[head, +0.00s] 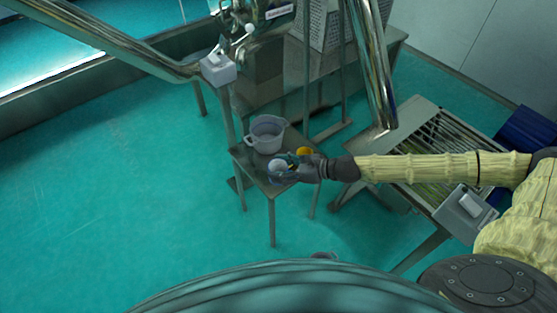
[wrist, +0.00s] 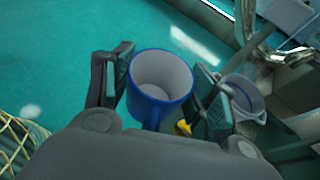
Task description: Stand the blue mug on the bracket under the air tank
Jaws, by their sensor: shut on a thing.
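The blue mug (wrist: 160,90) has a pale inside and sits between the two fingers of my gripper (wrist: 162,92) in the wrist view, its open top visible. My gripper is shut on it. In the head view the mug (head: 278,167) shows small at the end of my gripper (head: 287,168), over the front part of a small grey table (head: 252,162). I cannot tell whether its base touches the tabletop. I cannot make out the air tank or its bracket for certain in either view.
A grey jug (head: 267,134) with a handle stands at the back of the small table, close to the mug. A yellow thing (head: 305,151) is beside my gripper. A slatted metal machine (head: 425,145) stands to the right. The green floor at left is clear.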

